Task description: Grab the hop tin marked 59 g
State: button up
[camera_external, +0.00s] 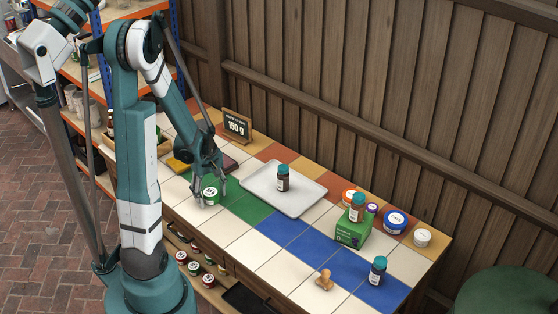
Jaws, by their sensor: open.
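A small round tin (210,188) with a green side and a pale top stands on the tiled counter, near the left end of the green tiles. The marking on its top is too small to read for sure. My gripper (209,194) is open and reaches down at this tin, with fingers on either side of it. I cannot tell whether the fingers touch it. Other round tins stand at the right: an orange one (348,194), a blue one (395,221) and a white one (422,238). Their weight marks are not legible.
A metal tray (304,196) holds a brown bottle (283,181). A green box (351,236) carries another brown bottle (357,211). A third bottle (377,272) and a wooden stamp (324,280) stand in front. A sign (237,126) reads 150 g. The blue tiles are mostly clear.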

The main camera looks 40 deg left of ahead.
aim_at(210, 192)
jog(key=c, duration=1)
jog(key=shift+r, duration=0.1)
jog(key=shift+r+p, duration=1.45)
jog(key=shift+r, duration=3.5)
